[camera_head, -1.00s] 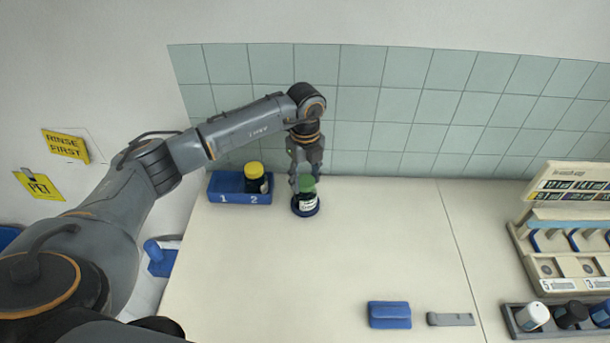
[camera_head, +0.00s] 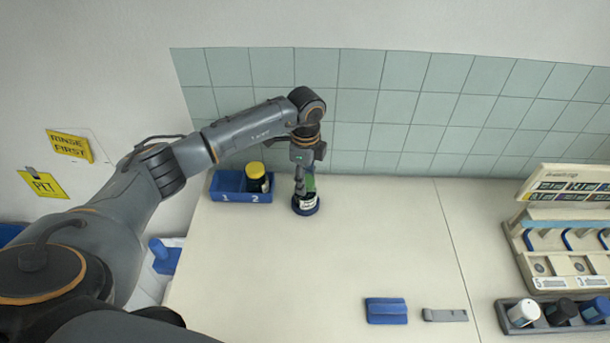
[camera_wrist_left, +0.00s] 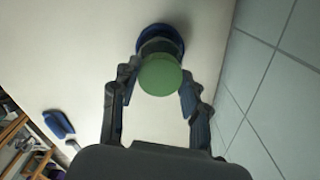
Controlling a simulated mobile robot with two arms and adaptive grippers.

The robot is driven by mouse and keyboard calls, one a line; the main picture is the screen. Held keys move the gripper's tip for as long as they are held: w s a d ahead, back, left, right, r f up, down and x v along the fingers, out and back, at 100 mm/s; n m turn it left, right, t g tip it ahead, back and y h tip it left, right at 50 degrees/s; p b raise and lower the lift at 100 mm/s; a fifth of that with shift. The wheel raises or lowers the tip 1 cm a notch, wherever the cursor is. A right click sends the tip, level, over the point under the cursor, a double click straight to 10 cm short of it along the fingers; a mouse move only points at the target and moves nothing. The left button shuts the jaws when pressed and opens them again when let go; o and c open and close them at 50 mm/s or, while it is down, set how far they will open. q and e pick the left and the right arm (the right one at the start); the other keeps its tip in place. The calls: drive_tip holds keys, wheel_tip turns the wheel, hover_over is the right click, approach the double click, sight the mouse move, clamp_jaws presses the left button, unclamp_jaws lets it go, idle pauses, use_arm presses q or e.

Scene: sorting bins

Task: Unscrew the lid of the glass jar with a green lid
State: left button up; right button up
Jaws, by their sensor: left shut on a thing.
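The glass jar (camera_head: 306,202) with the green lid (camera_head: 310,182) stands upright in a round blue holder (camera_head: 314,211) near the back wall. A pale label shows on the jar. My left gripper (camera_head: 304,184) points down over the jar and is shut on the green lid. In the left wrist view the lid (camera_wrist_left: 160,76) sits between the two fingers of my left gripper (camera_wrist_left: 159,88), with the blue holder (camera_wrist_left: 172,32) beyond it. In the head view the gripper hides part of the lid. My right gripper is not in view.
A blue bin (camera_head: 229,187) marked 1 and 2 stands left of the jar, with a yellow-lidded jar (camera_head: 257,177) in compartment 2. A blue block (camera_head: 386,311) and a grey bar (camera_head: 445,315) lie at the front. A rack (camera_head: 570,240) stands at right. The table's middle is clear.

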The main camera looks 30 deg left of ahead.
use_arm(q)
drive_tip(key=shift+s+d+f, duration=0.2)
drive_tip(key=shift+s+f, duration=0.05)
drive_tip(key=shift+r+n+p, duration=0.15)
drive_tip(key=shift+n+p, duration=0.65)
drive_tip(key=shift+n, duration=0.8)
drive_tip(key=shift+n+p, duration=0.4)
drive_tip(key=shift+n, duration=0.2)
drive_tip(key=o, duration=1.3)
drive_tip(key=shift+f, duration=0.2)
drive_tip(key=shift+o, duration=1)
drive_tip(key=shift+w, duration=0.1)
drive_tip(key=shift+w+r, duration=0.1)
drive_tip(key=shift+r, duration=0.05)
